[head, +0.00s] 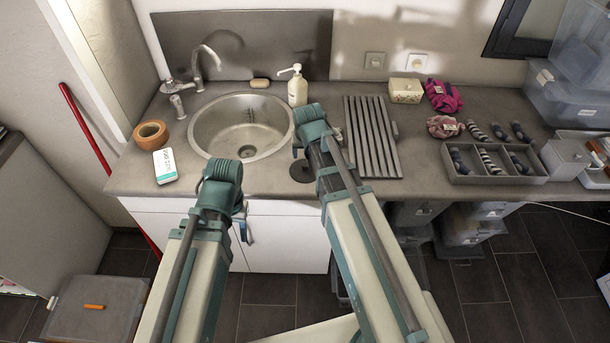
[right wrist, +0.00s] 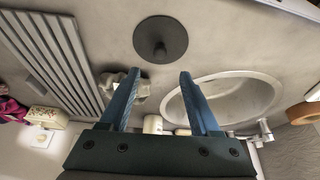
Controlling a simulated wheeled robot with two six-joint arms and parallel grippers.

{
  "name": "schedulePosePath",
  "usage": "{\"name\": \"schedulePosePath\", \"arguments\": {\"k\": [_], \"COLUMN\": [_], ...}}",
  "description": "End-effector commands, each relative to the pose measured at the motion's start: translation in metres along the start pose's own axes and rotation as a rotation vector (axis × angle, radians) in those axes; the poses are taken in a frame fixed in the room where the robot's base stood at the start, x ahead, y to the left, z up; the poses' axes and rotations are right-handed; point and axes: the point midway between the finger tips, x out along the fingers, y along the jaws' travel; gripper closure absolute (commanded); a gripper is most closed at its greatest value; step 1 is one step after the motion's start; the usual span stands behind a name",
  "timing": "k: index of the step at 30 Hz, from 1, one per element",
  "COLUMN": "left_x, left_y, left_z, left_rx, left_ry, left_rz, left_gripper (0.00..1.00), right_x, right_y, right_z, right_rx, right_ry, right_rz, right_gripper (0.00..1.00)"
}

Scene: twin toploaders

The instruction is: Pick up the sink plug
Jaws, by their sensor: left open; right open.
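The sink plug (head: 302,171) is a flat dark disc lying on the grey counter, just right of the sink's front edge. The right wrist view shows the plug (right wrist: 160,41) whole, with a small knob in its middle. My right gripper (right wrist: 159,73) is open and empty. Its two blue fingers are spread, with the plug beyond their tips and roughly centred between them. In the head view my right arm's end hides most of that gripper. My left gripper (head: 245,232) is open, pointing down in front of the cabinet, below the counter edge, away from the plug.
The round steel sink (head: 243,125) is left of the plug, with a soap bottle (head: 298,88) behind. A ribbed drainer (head: 372,137) stands to the right.

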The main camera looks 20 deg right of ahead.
Motion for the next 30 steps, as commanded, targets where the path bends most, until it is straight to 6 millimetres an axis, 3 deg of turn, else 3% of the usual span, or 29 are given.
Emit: {"name": "schedulePosePath", "arguments": {"k": [1, 6, 17, 30], "left_x": [0.015, 0.035, 0.041, 0.086], "left_y": [0.002, 0.003, 0.004, 0.008], "left_z": [-0.001, -0.002, -0.002, -0.005], "left_rx": [0.0, -0.001, -0.002, -0.002], "left_ry": [0.0, 0.0, 0.0, 0.0], "left_rz": [0.0, 0.0, 0.0, 0.0], "left_gripper": [0.5, 0.5, 0.5, 0.5], "right_x": [0.016, 0.037, 0.044, 0.092], "right_y": [0.0, 0.0, 0.0, 0.0], "right_z": [0.002, 0.001, 0.001, 0.003], "right_rx": [0.0, 0.0, 0.0, 0.0], "right_ry": [0.0, 0.0, 0.0, 0.0], "right_rz": [0.0, 0.0, 0.0, 0.0], "right_gripper": [0.36, 0.36, 0.36, 0.36]}}
